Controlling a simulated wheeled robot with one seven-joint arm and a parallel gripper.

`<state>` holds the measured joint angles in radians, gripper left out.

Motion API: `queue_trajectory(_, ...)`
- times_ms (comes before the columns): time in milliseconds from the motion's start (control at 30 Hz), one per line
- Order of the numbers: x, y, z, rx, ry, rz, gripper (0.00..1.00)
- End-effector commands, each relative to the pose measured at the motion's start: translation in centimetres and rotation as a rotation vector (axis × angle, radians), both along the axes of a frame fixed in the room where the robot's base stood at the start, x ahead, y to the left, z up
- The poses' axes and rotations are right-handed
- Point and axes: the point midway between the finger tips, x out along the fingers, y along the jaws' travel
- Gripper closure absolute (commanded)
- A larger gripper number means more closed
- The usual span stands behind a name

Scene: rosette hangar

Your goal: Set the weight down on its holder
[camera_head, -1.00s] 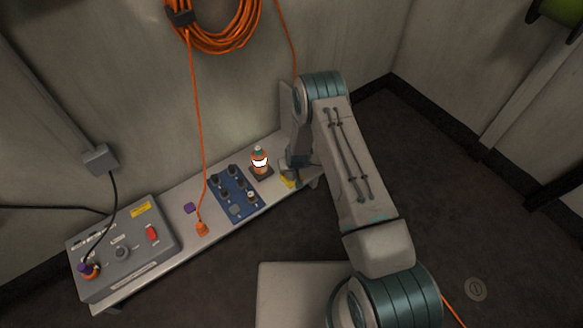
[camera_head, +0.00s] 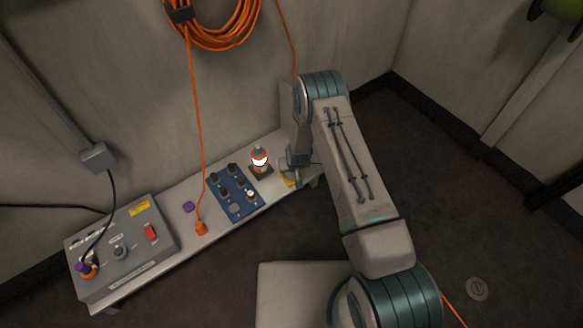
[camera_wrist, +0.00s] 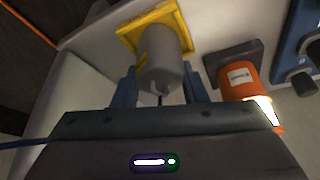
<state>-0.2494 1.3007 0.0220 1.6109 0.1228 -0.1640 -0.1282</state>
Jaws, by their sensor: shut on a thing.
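The weight is a grey cylinder (camera_wrist: 160,62) between the two blue fingers of my gripper (camera_wrist: 160,88) in the wrist view. My gripper is shut on it. The far end of the weight is over the yellow square holder (camera_wrist: 127,34), whose edges show around it. I cannot tell whether the weight touches the holder or is slightly above it. In the head view the holder (camera_head: 287,182) shows as a small yellow patch at the bench's right end, beside my gripper (camera_head: 297,179). My arm hides much of that spot there.
An orange lamp-like bottle (camera_head: 259,160) on a dark base stands just left of the holder. It also shows in the wrist view (camera_wrist: 240,82). Further left are a blue knob panel (camera_head: 236,193), an orange plug (camera_head: 201,228) and a grey control box (camera_head: 122,247).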

Motion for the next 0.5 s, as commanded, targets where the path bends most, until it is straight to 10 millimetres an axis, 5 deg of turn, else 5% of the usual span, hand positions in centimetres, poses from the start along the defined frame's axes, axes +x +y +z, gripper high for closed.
queue_trajectory(367,0.12,0.03,0.06,0.001,-0.003,0.000,1.00)
queue_trajectory(400,0.11,0.03,0.06,0.001,-0.003,0.000,0.50)
queue_trajectory(500,0.09,0.02,0.03,0.001,-0.002,0.000,0.36)
